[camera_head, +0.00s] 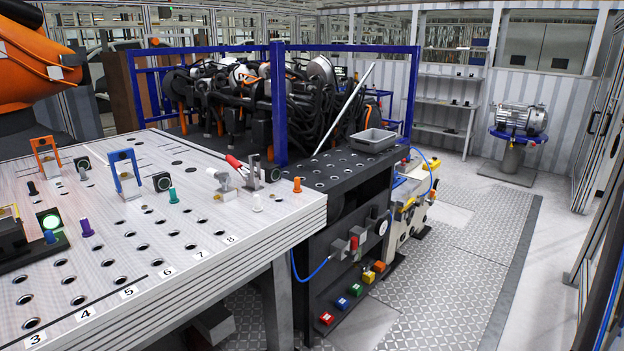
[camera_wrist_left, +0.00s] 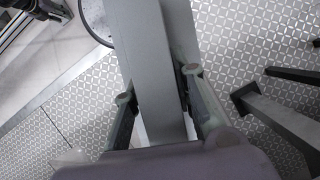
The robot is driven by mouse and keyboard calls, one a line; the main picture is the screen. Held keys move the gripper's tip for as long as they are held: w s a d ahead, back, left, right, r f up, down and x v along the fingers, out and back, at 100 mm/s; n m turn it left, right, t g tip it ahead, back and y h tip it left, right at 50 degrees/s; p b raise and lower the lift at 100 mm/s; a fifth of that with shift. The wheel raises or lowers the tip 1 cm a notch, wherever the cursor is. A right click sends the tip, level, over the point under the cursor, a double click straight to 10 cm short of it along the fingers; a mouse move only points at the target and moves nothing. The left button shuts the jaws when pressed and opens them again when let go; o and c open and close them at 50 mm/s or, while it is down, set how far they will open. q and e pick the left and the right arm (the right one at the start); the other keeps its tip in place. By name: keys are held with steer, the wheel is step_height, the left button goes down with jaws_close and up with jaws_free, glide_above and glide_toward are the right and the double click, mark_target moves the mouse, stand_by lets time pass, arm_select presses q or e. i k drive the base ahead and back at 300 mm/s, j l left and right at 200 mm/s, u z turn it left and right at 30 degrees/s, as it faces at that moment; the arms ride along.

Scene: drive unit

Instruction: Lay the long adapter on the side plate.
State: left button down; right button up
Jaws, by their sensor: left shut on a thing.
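My left gripper (camera_wrist_left: 158,95) shows only in the left wrist view, with a long grey piece (camera_wrist_left: 152,50) between its two fingers. I take this piece to be the long adapter; it runs up out of the top of that view, so its far end is hidden. The gripper is shut on it, above the patterned floor. In the head view, the dark perforated plate (camera_head: 308,177) beside the white table looks like the side plate. A grey tray (camera_head: 373,140) stands on its far right part. Neither gripper shows in the head view.
The white table (camera_head: 190,265) at left carries coloured pegs, orange and blue brackets and a red-handled clamp (camera_head: 238,165). A blue frame (camera_head: 278,105) with a drive unit (camera_head: 300,95) stands behind the plate. Its front part is clear. Floor at right is open.

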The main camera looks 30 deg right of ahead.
mark_target(329, 166)
steer(key=i+l+u, duration=0.1)
steer(key=l, duration=0.65)
steer(key=i+l+u, duration=0.1)
steer(key=i+l, duration=0.2)
steer(key=l, duration=0.45)
steer(key=i+l+u, duration=0.1)
steer(key=l, duration=0.65)
steer(key=i+l+u, duration=0.1)
steer(key=i+l, duration=0.15)
steer(key=l, duration=0.55)
steer(key=i+l+u, duration=0.15)
steer(key=l, duration=0.65)
steer(key=l+u, duration=0.1)
steer(key=l, duration=0.7)
